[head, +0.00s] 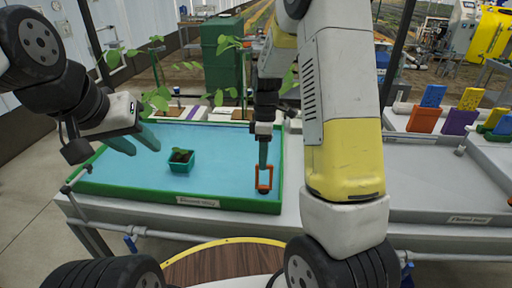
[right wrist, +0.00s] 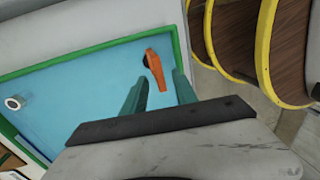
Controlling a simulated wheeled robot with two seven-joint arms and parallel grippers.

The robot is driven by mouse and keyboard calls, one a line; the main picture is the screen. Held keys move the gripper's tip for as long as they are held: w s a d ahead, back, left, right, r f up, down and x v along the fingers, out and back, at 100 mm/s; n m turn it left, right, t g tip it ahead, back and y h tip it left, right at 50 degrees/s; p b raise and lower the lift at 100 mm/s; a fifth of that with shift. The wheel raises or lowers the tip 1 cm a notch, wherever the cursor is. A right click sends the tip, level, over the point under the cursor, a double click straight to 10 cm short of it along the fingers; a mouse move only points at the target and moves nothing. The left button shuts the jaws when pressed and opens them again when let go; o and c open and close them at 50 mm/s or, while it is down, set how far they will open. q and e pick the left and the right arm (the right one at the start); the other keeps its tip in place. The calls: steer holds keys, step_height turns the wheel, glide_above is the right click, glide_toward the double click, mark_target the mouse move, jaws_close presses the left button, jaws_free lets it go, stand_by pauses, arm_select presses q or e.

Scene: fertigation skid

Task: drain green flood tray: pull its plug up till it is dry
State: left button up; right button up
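The green flood tray (head: 200,200) holds a flat blue surface that looks like water; I cannot tell its depth. Its plug has an orange loop handle (head: 264,178), upright near the tray's front right corner. My right gripper (head: 263,163) points down at the handle. In the right wrist view the orange handle (right wrist: 157,68) shows just beyond and between the two teal fingertips (right wrist: 161,77), which are apart, with a dark spot beside it. I see no firm contact. My left gripper (head: 143,149) is open and empty above the tray's left side.
A teal pot with a seedling (head: 181,160) stands in the tray. Taller plants (head: 158,95) stand along the back edge. A grey tray (head: 435,185) lies to the right, with coloured blocks (head: 459,121) behind it. A round wooden top (head: 225,264) is in front.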

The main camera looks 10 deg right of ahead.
steer(key=shift+r, duration=0.1)
step_height(320, 180, up, 8)
steer(key=w, duration=0.1)
steer(key=shift+w+d+f, duration=0.2)
steer(key=shift+f, duration=0.05)
steer(key=s+r+m+t, duration=0.4)
steer(key=s+r+m, duration=0.2)
steer(key=s, duration=0.4)
steer(key=s+r+m+t+y, duration=0.1)
steer(key=s+r+m+t, duration=0.3)
steer(key=s+r+m, duration=0.3)
steer(key=shift+s+r+m+y, duration=0.3)
steer(key=shift+s+m, duration=0.3)
steer(key=shift+s, duration=0.8)
stand_by(3.2)
